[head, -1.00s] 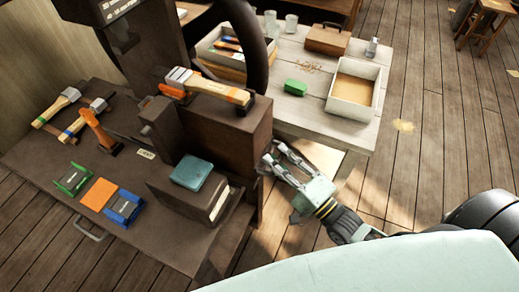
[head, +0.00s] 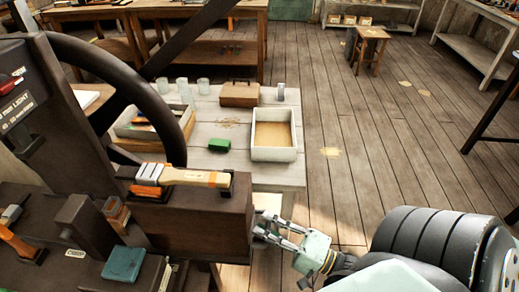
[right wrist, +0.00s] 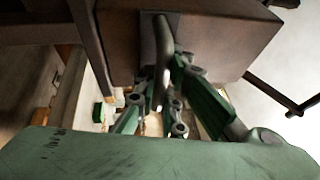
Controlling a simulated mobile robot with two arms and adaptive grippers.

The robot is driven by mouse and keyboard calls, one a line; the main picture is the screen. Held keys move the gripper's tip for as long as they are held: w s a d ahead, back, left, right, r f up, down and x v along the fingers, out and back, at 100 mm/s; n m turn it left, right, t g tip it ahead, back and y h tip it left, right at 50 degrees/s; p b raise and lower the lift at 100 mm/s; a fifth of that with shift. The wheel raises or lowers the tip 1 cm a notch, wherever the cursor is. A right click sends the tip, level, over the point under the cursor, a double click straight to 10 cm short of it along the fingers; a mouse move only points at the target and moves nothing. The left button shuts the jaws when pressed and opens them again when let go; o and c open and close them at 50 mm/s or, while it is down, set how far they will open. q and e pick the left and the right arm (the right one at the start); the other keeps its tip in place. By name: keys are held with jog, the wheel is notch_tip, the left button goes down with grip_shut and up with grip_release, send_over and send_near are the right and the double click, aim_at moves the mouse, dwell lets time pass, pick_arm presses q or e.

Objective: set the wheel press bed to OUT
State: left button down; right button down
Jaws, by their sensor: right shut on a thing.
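The wheel press stands at the left of the head view, with a dark handwheel (head: 174,125) and a dark brown block (head: 212,220) that looks like its bed. My right gripper (head: 262,228) is at the block's right end. In the right wrist view, a grey bar handle (right wrist: 162,45) stands out from the block's face (right wrist: 220,40), and my right gripper (right wrist: 163,100) is shut on it. The fingers partly hide the handle. I cannot read a bed position mark. My left gripper is not in view.
A brush with an orange band (head: 185,177) lies on top of the block. A teal box (head: 123,263) is in front. Behind is a pale table (head: 212,180) with a tray (head: 290,154), a green block (head: 219,145) and a brown case (head: 240,94).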

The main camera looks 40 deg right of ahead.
jog(key=shift+s+f, duration=0.15)
jog(key=shift+f, duration=0.1)
jog(key=c, duration=2.3)
grip_release()
jog(key=o, duration=0.4)
jog(key=shift+s+d+r, duration=0.1)
jog(key=shift+s+d, duration=0.05)
jog(key=shift+d, duration=0.05)
jog(key=shift+o, duration=0.4)
jog(key=v, duration=1.2)
jog(key=shift+r, duration=0.1)
